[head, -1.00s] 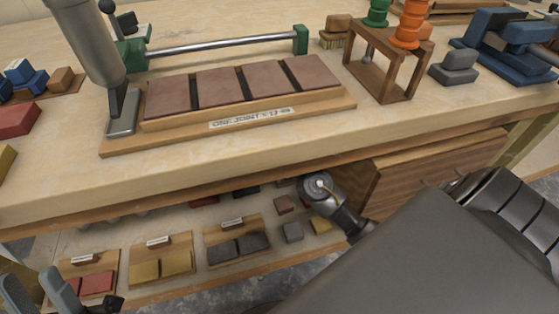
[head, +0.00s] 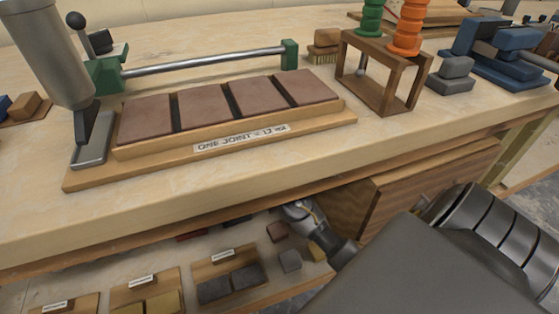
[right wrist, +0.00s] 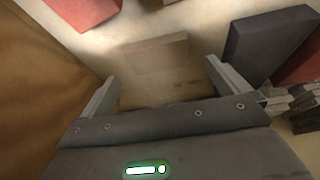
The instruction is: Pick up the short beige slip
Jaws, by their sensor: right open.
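A beige slip (right wrist: 153,55) lies flat on the pale surface in the right wrist view, ahead of and roughly between the fingertips. My right gripper (right wrist: 160,76) is open and empty, with a finger to each side and the slip a little beyond them. In the head view my right wrist reaches down to the lower shelf under the bench. My left gripper is out of view.
A dark block (right wrist: 268,45) stands right of the slip, and a red block (right wrist: 85,12) lies upper left. A brown wooden panel (right wrist: 35,90) rises close on the left. The bench top (head: 230,172) overhangs the shelf, with a wooden box (head: 425,195) beside my wrist.

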